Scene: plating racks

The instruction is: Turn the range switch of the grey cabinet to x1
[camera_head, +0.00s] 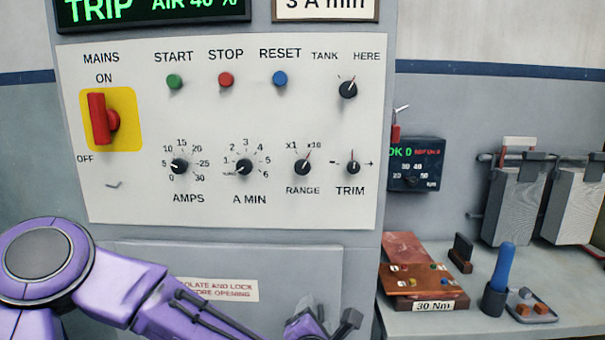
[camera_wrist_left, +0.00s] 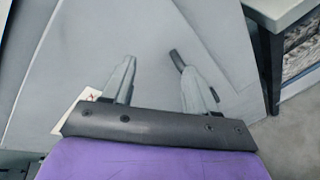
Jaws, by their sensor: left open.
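The grey cabinet (camera_head: 228,252) fills the middle of the head view, with a white control panel. Its range switch (camera_head: 302,167) is a small black knob low on the panel, between the A MIN and TRIM knobs. Its pointer leans up and right, toward the x10 mark; x1 is at the upper left. My left gripper (camera_head: 328,318) is at the bottom edge of the head view, well below the range switch and partly cut off. In the left wrist view the left gripper (camera_wrist_left: 152,58) is open and empty, its fingers wide apart before a plain grey surface. My right gripper is not in view.
Beside the range switch are the A MIN knob (camera_head: 244,167) and TRIM knob (camera_head: 353,167). A red mains handle (camera_head: 101,118) stands upright on yellow at left. A bench (camera_head: 420,322) at right holds a copper-coloured board (camera_head: 405,247) and a blue-handled tool (camera_head: 502,270).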

